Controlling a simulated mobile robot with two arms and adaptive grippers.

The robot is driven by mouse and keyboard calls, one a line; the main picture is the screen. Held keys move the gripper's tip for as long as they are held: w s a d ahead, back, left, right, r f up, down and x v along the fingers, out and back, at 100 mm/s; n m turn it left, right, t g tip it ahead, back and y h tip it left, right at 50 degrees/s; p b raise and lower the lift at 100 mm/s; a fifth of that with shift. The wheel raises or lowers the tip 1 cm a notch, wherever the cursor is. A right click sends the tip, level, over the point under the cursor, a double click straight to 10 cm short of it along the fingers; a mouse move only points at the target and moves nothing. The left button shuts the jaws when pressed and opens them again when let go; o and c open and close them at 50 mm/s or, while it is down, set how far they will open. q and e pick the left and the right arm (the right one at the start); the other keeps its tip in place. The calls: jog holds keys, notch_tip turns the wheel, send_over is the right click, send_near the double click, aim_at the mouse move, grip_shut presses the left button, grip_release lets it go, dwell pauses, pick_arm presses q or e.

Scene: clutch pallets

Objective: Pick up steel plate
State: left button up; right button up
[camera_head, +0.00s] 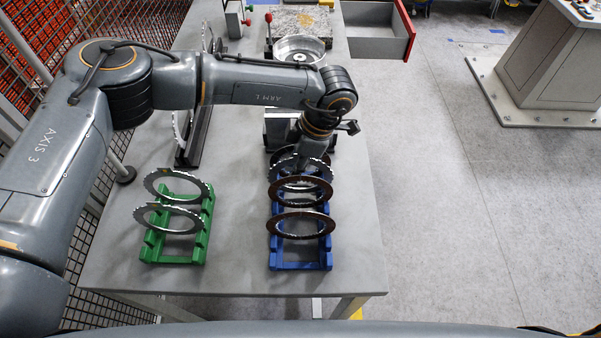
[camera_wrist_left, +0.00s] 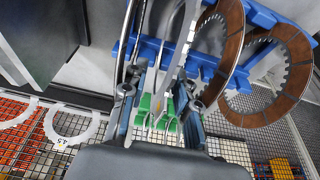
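The blue rack (camera_head: 301,265) stands on the table's right half and holds upright rings. Brown-faced plates (camera_head: 301,226) are at its front, and a toothed steel plate (camera_head: 319,168) is behind them. My left gripper (camera_head: 294,162) is over the rack's rear and partly hidden by the rings. In the left wrist view its two fingers (camera_wrist_left: 158,88) stand apart, with a thin steel plate (camera_wrist_left: 180,45) seen edge-on between them. I see no clear contact. Brown plates (camera_wrist_left: 231,50) are close beside the fingers. My right gripper is out of view.
A green rack (camera_head: 178,256) with toothed steel plates (camera_head: 168,219) stands left of the blue one. A metal bowl-like part (camera_head: 298,48) and an open red-fronted drawer (camera_head: 376,40) are farther back. Wire fence borders the left. The table's front strip is clear.

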pick_arm(q)
grip_shut()
